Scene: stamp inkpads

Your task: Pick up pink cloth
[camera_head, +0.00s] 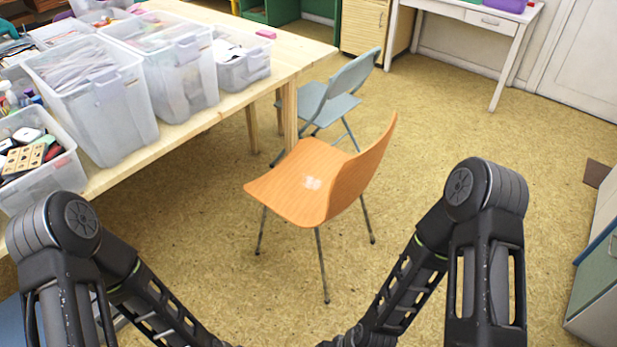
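I cannot make out a pink cloth for sure. A small pink object (266,34) sits by the back rim of a clear bin at the far end of the wooden table. Another small pink item (139,11) shows near the table's back edge. Both are too small to tell what they are. My two black arms show at the lower left and lower right, bent, with links running down toward the bottom middle. Neither gripper's fingertips can be seen.
The wooden table (277,72) at left carries several clear plastic bins (103,118) of supplies. An orange chair (296,190) stands ahead in the middle, with a grey-blue folding chair (335,103) behind it. A white desk (470,14) is at the back. Floor right of the chairs is clear.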

